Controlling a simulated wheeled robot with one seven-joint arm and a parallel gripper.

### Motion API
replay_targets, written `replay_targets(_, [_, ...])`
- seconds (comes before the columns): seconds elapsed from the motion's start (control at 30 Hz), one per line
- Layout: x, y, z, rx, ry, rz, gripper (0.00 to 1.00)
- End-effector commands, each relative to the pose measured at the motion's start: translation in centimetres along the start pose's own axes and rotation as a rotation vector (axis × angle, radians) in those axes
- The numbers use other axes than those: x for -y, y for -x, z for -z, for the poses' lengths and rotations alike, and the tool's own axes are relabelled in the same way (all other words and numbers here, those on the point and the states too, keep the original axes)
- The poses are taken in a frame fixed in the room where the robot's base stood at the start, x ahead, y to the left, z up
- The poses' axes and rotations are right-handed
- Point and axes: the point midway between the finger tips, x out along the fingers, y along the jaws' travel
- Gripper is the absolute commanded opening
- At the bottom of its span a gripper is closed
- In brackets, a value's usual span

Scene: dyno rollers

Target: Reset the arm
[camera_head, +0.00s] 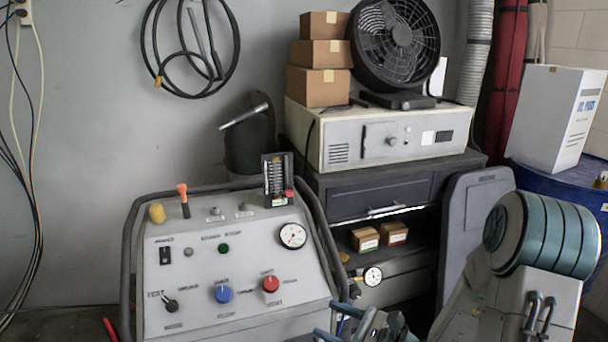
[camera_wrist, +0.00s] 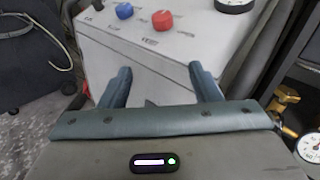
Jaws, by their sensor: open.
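My gripper (camera_wrist: 160,88) is open and empty in the wrist view, its two blue-grey fingers apart in front of the grey control console (camera_wrist: 150,55). In the head view my arm fills the lower right, and part of the gripper shows at the bottom edge below the console (camera_head: 300,320). The console carries a blue knob (camera_head: 223,294), a red knob (camera_head: 271,284), a black switch lever (camera_head: 170,304), a round gauge (camera_head: 293,236) and an orange-handled lever (camera_head: 183,198). The blue knob (camera_wrist: 124,11) and red knob (camera_wrist: 162,19) also show in the wrist view.
A dark cabinet (camera_head: 350,190) behind the console bears a beige unit (camera_head: 390,140), cardboard boxes (camera_head: 320,85) and a black fan (camera_head: 395,45). Brass valve fittings and a gauge (camera_wrist: 309,146) are right of my gripper. A blue drum (camera_head: 570,185) with a white box (camera_head: 550,120) stands far right.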

Motion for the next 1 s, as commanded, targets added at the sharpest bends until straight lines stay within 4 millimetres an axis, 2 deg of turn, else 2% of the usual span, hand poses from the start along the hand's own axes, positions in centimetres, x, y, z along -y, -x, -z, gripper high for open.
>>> replay_targets(0.03, [-1.5, -0.4, -2.3, -0.017, 0.069, -0.101, 0.57])
replay_targets(0.2, [-6.8, 0.1, -6.1, -0.103, 0.288, -0.427, 0.57])
replay_targets(0.4, [-11.0, 3.0, -9.0, -0.24, 0.58, -0.77, 0.57])
replay_targets(0.5, [-11.9, 5.0, -10.1, -0.324, 0.739, -0.92, 0.57])
replay_targets(0.67, [-11.7, 8.5, -12.1, -0.47, 1.012, -1.128, 0.57])
replay_targets(0.8, [-10.1, 11.4, -14.4, -0.611, 1.265, -1.27, 0.57])
replay_targets(1.0, [-7.2, 14.4, -17.9, -0.787, 1.563, -1.386, 0.57])
